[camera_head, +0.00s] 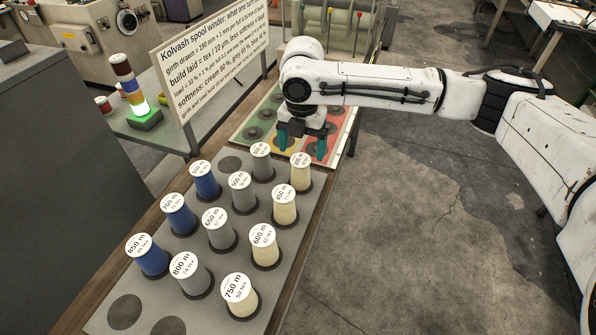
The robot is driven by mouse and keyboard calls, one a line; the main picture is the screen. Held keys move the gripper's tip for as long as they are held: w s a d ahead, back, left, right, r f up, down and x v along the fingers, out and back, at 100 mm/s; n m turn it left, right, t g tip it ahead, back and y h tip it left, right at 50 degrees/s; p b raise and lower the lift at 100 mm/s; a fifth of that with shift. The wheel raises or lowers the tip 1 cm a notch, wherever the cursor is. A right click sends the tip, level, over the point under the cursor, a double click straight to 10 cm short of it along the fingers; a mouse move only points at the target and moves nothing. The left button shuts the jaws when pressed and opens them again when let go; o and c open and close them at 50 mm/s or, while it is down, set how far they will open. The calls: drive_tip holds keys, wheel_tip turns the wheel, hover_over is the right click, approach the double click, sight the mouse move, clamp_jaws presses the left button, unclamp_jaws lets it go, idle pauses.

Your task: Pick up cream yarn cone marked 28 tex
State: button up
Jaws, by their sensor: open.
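Several cream yarn cones stand upright down the right side of a grey board (262,308). The nearest cream cone (241,303) has a top label reading 750 m. Behind it are a cream cone (264,253) reading 600 m, a cream cone (285,211) reading 450 m, and the farthest cream cone (300,181). The tex print is too small to tell surely which is 28 tex. My gripper (302,143) points down, open and empty, with teal fingers spread. In the picture it is just above and beyond the farthest cream cone, apart from it.
Grey cones (219,236) and blue cones (152,260) stand in rows left of the cream ones. Empty dark spots (124,312) show at the near end. A coloured board (256,118) lies behind, beside a printed sign (212,62). Open floor lies right.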

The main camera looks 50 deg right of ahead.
sight(301, 160)
drive_tip(key=shift+a+f+p, duration=0.1)
drive_tip(key=shift+f+p, duration=0.6)
drive_tip(key=shift+f, duration=3.2)
drive_tip(key=shift+c, duration=0.5)
drive_tip(key=shift+w, duration=0.1)
drive_tip(key=c, duration=1.1)
drive_tip(key=shift+r, duration=0.1)
